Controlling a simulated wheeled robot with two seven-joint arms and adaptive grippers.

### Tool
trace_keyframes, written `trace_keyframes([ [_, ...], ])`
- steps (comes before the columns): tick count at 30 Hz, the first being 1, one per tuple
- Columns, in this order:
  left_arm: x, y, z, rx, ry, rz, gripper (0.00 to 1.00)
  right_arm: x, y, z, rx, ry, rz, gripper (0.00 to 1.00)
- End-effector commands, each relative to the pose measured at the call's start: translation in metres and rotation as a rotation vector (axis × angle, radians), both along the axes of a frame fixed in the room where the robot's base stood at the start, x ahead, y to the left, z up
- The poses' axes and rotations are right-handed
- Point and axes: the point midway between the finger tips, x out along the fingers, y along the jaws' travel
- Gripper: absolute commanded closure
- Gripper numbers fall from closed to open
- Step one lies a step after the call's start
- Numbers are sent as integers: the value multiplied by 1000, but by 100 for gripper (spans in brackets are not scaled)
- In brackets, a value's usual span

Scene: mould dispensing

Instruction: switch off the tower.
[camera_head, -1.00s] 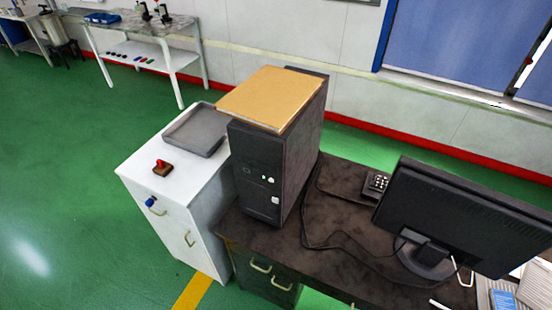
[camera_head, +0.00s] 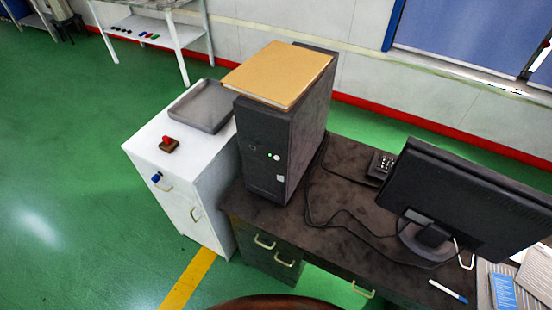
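The black computer tower (camera_head: 266,165) stands upright on the left end of the dark desk (camera_head: 350,208). Its front faces me. A small green light and a round pale button (camera_head: 276,157) show on the upper right of that front, with a pale square label or port below them. A tan folder or board (camera_head: 277,73) lies flat on top of the tower. Neither of my grippers is in the head view.
A white cabinet (camera_head: 200,189) stands left of the tower, bearing a grey tray (camera_head: 204,106) and a red-handled stamp (camera_head: 169,144). A monitor (camera_head: 465,198), cables and a keypad-like device (camera_head: 380,165) occupy the desk. A brown rounded edge (camera_head: 275,303) shows at the bottom. Green floor is clear at left.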

Motion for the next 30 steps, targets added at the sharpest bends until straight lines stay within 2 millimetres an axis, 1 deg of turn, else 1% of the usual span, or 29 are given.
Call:
trace_keyframes([
  [1, 0, 0, 0, 0, 0, 0, 76, 0, 0, 0, 0, 1, 0, 100],
  [11, 0, 0, 0, 0, 0, 0, 99, -1, 0, 0, 0, 1, 1, 100],
  [30, 0, -1, 0, -1, 1, 0, 100, -1, -5, 0, -5, 1, 3, 100],
])
